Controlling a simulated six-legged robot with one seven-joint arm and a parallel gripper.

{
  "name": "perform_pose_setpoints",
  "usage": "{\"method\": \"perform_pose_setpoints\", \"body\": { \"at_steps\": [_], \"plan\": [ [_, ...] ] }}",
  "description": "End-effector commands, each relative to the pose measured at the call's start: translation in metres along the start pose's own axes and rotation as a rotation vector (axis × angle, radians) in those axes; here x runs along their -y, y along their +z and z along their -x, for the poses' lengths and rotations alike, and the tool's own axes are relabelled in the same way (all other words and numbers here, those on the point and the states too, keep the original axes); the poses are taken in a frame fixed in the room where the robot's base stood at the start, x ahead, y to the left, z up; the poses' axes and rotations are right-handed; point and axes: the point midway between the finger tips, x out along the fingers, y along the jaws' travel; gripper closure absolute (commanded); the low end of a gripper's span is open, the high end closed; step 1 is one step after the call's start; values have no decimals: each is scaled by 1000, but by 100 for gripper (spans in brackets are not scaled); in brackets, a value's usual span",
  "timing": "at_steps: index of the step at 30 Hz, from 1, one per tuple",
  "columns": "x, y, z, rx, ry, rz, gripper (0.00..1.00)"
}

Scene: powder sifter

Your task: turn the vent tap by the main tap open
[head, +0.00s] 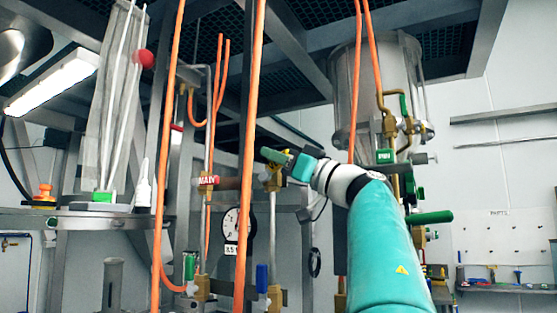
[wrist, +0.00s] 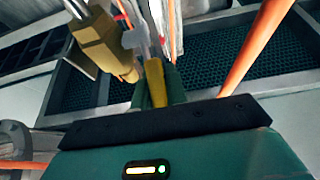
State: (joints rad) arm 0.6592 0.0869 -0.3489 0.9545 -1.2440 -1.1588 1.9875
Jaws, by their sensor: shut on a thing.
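My gripper (head: 276,157) is at a brass vent tap (head: 274,184) on a vertical pipe right of the main tap, whose red tag (head: 208,180) reads MAIN. In the wrist view my gripper (wrist: 158,88) is shut on a narrow yellow handle (wrist: 155,80), with a dark green finger on each side. A brass valve body (wrist: 104,42) stands just left of the handle. The fingers partly hide the handle, and in the head view its turned angle cannot be told.
Orange hoses (head: 252,140) hang in front of the pipes, and one (wrist: 255,45) passes close at the right of my gripper in the wrist view. A round gauge (head: 236,222) sits below. A clear vessel (head: 375,90) with brass valves is at the right.

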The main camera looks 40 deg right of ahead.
Motion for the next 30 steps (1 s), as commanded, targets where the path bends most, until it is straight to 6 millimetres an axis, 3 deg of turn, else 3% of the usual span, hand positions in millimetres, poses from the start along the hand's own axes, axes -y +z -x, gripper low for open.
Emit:
{"method": "perform_pose_setpoints", "body": {
  "at_steps": [14, 15, 18, 30],
  "plan": [
    [0, -1, -3, 57, 4, 0, 100],
    [0, -1, -3, 57, 4, 0, 82],
    [0, -1, -3, 57, 4, 0, 64],
    [0, -1, 5, 58, 5, -2, 64]
  ]
}}
